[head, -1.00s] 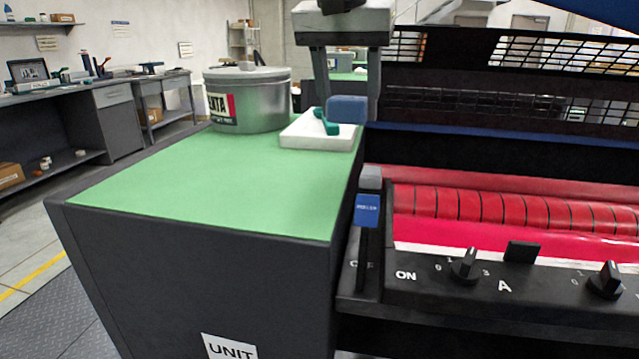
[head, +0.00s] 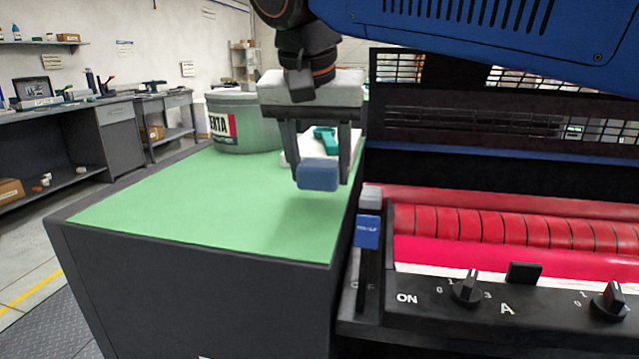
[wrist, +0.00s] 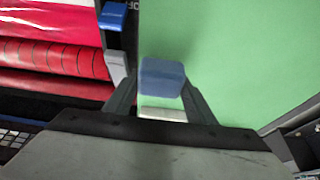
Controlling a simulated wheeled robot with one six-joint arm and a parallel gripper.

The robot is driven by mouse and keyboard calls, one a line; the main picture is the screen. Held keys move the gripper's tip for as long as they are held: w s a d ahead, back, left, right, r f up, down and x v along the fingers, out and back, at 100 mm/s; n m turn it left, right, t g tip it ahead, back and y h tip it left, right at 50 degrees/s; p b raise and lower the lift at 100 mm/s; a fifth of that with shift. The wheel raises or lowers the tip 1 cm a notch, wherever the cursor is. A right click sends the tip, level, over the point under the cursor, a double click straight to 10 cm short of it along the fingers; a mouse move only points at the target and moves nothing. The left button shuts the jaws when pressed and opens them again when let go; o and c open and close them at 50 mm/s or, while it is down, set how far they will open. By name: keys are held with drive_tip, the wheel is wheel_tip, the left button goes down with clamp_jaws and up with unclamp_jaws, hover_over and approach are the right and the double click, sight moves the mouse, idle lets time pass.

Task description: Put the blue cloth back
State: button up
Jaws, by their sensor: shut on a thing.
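The blue cloth (head: 318,176) is a small folded pad between the fingers of my gripper (head: 320,170), which is shut on it. It hangs above the green top (head: 200,205) of the dark cabinet, near that top's right side. The wrist view also shows the cloth (wrist: 162,77) between the fingertips, over green. Behind the gripper, a white tray (head: 290,158) sits on the green top with a teal tool (head: 325,138) in it. The gripper hides part of the tray.
A large ink can (head: 235,125) stands at the back of the green top. To the right is the ink unit with red rollers (head: 500,225), knobs (head: 466,288) and a lever with a blue tag (head: 367,232). The front and left of the green top are clear.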

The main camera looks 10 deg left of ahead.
sight(319, 189)
drive_tip(key=shift+f, duration=1.55)
drive_tip(key=shift+f, duration=0.25)
drive_tip(key=o, duration=1)
drive_tip(key=shift+f, duration=0.2)
drive_tip(key=shift+s+r, duration=0.1)
drive_tip(key=shift+r, duration=0.5)
drive_tip(key=v, duration=1.1)
drive_tip(key=shift+s+r, duration=0.1)
drive_tip(key=shift+r, duration=0.25)
